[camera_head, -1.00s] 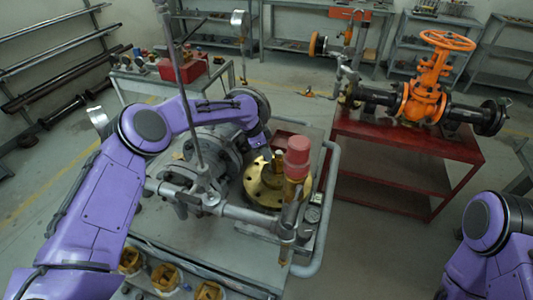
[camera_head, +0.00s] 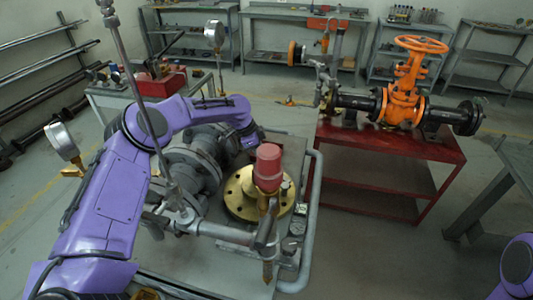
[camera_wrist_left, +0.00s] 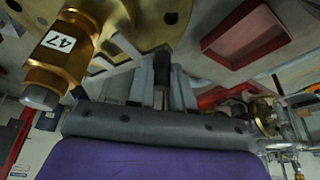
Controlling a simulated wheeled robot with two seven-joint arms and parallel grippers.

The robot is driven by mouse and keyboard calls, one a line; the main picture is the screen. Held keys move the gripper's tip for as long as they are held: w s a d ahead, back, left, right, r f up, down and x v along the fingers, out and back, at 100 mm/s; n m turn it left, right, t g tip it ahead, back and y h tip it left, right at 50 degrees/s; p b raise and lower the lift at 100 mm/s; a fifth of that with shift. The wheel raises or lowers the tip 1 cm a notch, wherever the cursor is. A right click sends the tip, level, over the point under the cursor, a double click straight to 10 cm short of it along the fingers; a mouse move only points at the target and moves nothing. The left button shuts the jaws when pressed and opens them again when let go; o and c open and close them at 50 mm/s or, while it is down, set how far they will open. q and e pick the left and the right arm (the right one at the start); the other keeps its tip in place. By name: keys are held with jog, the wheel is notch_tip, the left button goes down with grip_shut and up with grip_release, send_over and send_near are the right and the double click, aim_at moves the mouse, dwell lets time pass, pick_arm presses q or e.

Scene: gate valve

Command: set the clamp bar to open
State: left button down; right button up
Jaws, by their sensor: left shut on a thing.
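My left arm reaches over the cart in the head view to the flanged pipe assembly (camera_head: 190,165), its wrist behind the red cap (camera_head: 268,168). In the left wrist view my left gripper (camera_wrist_left: 162,82) is shut on a thin part between its grey fingers. This part appears to be the clamp bar, but it is mostly hidden and its setting cannot be told. A brass fitting tagged 47 (camera_wrist_left: 72,45) is close on the left, beside a brass flange (camera_wrist_left: 150,22). The flange also shows in the head view (camera_head: 236,198). My right gripper is out of view; only a bit of purple arm shows.
A gauge (camera_head: 62,142) stands at the left. A red table (camera_head: 385,150) bears an orange handwheel valve (camera_head: 405,90).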

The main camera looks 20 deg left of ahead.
pick_arm(q)
jog(key=shift+f, duration=0.2)
jog(key=c, duration=1.4)
grip_release()
jog(key=shift+o, duration=0.6)
jog(key=shift+w, duration=0.1)
jog(key=shift+r, duration=0.1)
jog(key=b+v, duration=0.2)
jog(key=v, duration=0.8)
jog(key=shift+r, duration=0.2)
jog(key=shift+c, duration=0.4)
